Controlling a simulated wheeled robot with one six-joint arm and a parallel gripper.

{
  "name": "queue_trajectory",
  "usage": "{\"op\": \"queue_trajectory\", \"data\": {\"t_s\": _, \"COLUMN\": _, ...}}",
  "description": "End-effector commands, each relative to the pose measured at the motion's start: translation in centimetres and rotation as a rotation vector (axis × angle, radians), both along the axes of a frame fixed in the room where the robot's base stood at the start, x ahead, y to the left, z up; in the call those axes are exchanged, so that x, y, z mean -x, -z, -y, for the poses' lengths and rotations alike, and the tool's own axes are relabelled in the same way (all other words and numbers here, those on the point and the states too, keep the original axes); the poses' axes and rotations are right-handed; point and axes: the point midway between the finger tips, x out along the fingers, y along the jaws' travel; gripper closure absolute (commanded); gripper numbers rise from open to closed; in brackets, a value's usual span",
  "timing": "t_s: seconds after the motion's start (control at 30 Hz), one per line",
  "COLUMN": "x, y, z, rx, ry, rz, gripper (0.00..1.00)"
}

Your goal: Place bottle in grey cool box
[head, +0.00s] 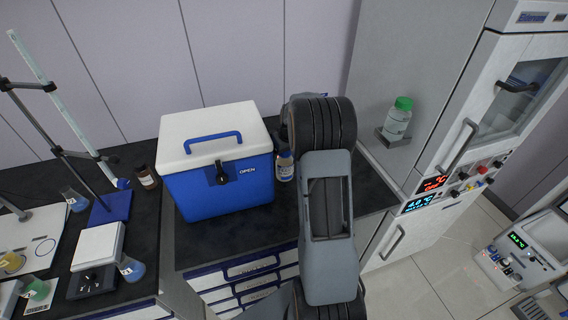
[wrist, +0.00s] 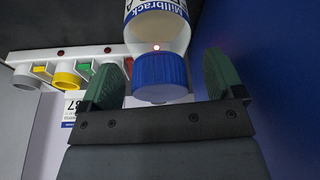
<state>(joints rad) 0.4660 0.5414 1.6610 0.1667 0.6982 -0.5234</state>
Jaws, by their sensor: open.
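A bottle with a blue cap (head: 285,165) stands on the dark bench just right of the cool box, partly hidden by my arm. In the wrist view the bottle's blue cap (wrist: 160,77) and its label reading "Millbrack" lie between my open fingers, with gaps on both sides. My gripper (wrist: 163,72) is open and holds nothing; my arm hides it in the head view. The cool box (head: 225,190) has a blue body, not grey. Its white lid (head: 212,130) with a blue handle is shut, and the latch is marked "OPEN".
A green-capped bottle (head: 398,118) sits on a bracket on the cabinet side. A brown bottle (head: 147,177) and a stand with a blue base (head: 111,208) are left of the box.

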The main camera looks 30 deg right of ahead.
Motion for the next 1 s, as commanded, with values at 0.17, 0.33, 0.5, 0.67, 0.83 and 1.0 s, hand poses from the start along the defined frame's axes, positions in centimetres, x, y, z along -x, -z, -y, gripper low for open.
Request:
{"op": "queue_trajectory", "data": {"t_s": 0.17, "x": -0.18, "y": 0.55, "z": 0.02, "rx": 0.001, "ry": 0.0, "rz": 0.002, "gripper": 0.13}}
{"op": "queue_trajectory", "data": {"t_s": 0.33, "x": -0.17, "y": 0.55, "z": 0.03, "rx": 0.001, "ry": 0.0, "rz": 0.002, "gripper": 0.14}}
{"op": "queue_trajectory", "data": {"t_s": 0.5, "x": -0.17, "y": 0.53, "z": 0.04, "rx": 0.001, "ry": 0.0, "rz": 0.002, "gripper": 0.3}}
{"op": "queue_trajectory", "data": {"t_s": 0.67, "x": -0.16, "y": 0.52, "z": 0.04, "rx": 0.001, "ry": 0.0, "rz": 0.002, "gripper": 0.45}}
{"op": "queue_trajectory", "data": {"t_s": 0.83, "x": -0.15, "y": 0.53, "z": 0.03, "rx": 0.001, "ry": 0.0, "rz": 0.001, "gripper": 0.61}}
{"op": "queue_trajectory", "data": {"t_s": 1.0, "x": -0.16, "y": 0.54, "z": 0.03, "rx": 0.001, "ry": 0.0, "rz": 0.001, "gripper": 0.78}}
